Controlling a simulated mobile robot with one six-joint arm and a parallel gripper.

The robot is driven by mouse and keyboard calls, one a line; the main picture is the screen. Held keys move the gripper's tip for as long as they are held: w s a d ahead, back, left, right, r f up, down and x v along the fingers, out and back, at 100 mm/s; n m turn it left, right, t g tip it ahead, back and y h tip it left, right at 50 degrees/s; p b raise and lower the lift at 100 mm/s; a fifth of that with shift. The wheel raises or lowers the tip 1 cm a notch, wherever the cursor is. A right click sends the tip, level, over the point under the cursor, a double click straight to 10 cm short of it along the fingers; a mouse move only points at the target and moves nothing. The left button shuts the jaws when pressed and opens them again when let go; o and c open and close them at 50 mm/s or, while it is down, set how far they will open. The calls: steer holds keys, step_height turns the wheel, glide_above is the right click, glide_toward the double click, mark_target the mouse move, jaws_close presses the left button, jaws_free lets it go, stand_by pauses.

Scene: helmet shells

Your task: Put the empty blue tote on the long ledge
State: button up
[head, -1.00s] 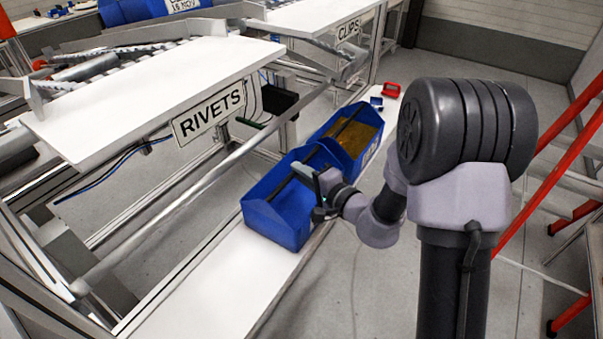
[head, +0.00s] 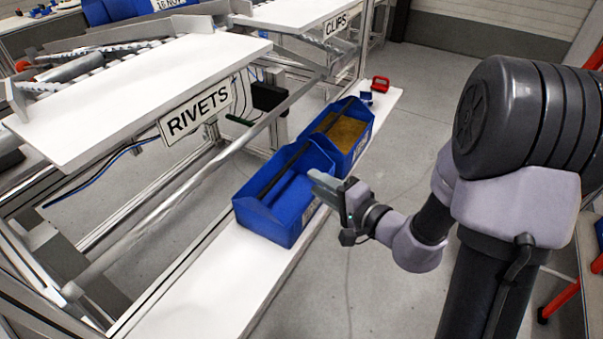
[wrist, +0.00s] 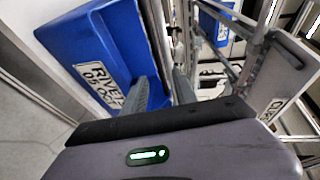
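The empty blue tote (head: 285,215) stands upright on the long white ledge (head: 215,285), with a dark bar across its top. Its inside looks bare. In the wrist view the tote (wrist: 110,35) is at upper left, with a partly cut-off label starting "RIVET". My gripper (head: 322,183) is just off the tote's right side in the head view, its tips near that rim. In the wrist view its two fingers (wrist: 161,85) are apart, with nothing held between them. I cannot tell whether a finger touches the tote.
A second blue tote (head: 352,128) with brown contents stands right behind the empty one on the ledge. A red item (head: 380,84) and a small blue bin (head: 366,98) sit at the ledge's far end. The RIVETS bench (head: 130,90) is at left. The near ledge is clear.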

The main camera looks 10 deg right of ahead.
steer(key=s+a+r+n+g+y, duration=0.1)
steer(key=s+a+r+n+g, duration=0.2)
steer(key=s+a+g, duration=0.4)
steer(key=s+a+r+n+g+y, duration=0.1)
steer(key=s+a+r+n+g, duration=0.2)
steer(key=s, duration=0.6)
steer(key=s+n+h, duration=0.1)
steer(key=s+h, duration=0.2)
steer(key=s, duration=0.3)
steer(key=s+d+r+t+h, duration=0.1)
steer(key=d+r+t+h, duration=0.15)
steer(key=d+h, duration=0.5)
step_height(320, 180, down, 6)
steer(key=d+y+b, duration=0.1)
steer(key=b, duration=0.5)
steer(key=shift+s+d+m+y+b, duration=0.2)
steer(key=shift+d+m+y+b, duration=0.1)
steer(key=shift+m+y, duration=0.1)
